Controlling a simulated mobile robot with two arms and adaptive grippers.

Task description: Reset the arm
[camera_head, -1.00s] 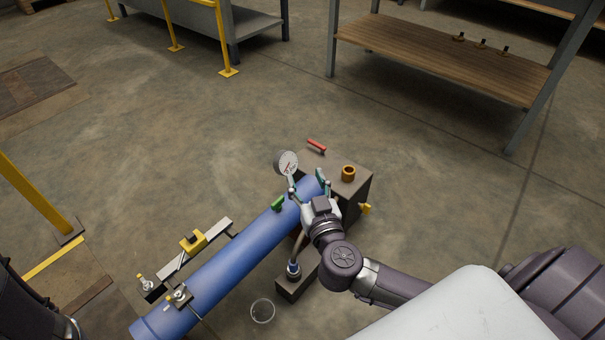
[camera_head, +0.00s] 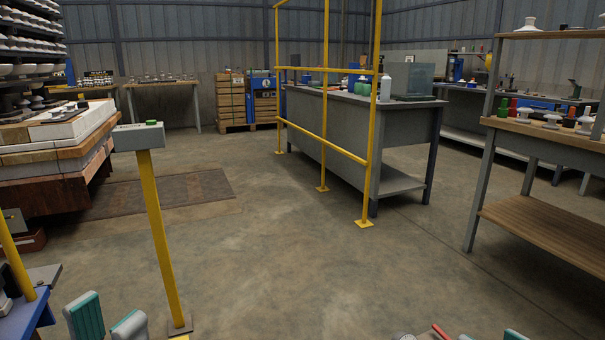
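My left gripper (camera_head: 108,320) shows at the bottom left edge. Its two teal-and-grey fingertips stand apart, with nothing seen between them, so it is open. Only the tips of my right gripper (camera_head: 490,336) show at the bottom edge, right of centre. They are spread apart, and the rest of that arm is below the picture. A red handle (camera_head: 440,330) lies just left of those tips. The top of a round gauge (camera_head: 403,337) barely shows beside it. The blue pipe is out of view.
A yellow post with a grey box (camera_head: 138,137) stands near the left gripper. A blue-topped surface (camera_head: 25,315) is at the lower left. A yellow railing (camera_head: 325,135) guards a grey workbench (camera_head: 405,150). A wooden-topped bench (camera_head: 555,235) stands right. The middle floor is clear.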

